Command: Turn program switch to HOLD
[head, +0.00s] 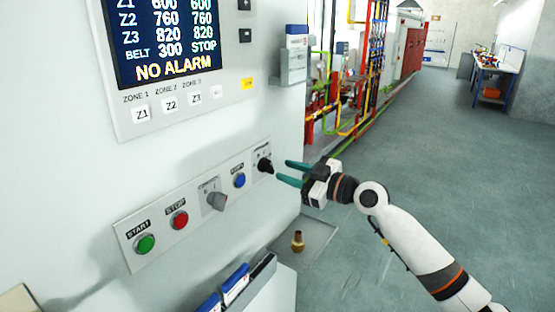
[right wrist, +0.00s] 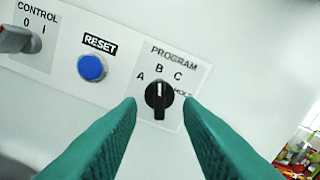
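The program switch is a black rotary knob (right wrist: 159,100) on a white plate marked A, B, C and HOLD. Its white line points up toward B, and HOLD is at its right. In the head view the knob (head: 265,166) is at the right end of the button panel. My right gripper (head: 283,172) is open, with its teal fingers just off the panel, pointing at the knob. In the right wrist view its fingertips (right wrist: 160,103) lie to either side of the knob, with gaps showing. No contact is visible. My left gripper is not in view.
Left of the switch are the blue RESET button (right wrist: 92,68), the grey CONTROL switch (head: 217,201), the red STOP button (head: 180,220) and the green START button (head: 145,243). A display (head: 167,40) above reads NO ALARM. A document holder (head: 235,284) juts out below. The floor at right is open.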

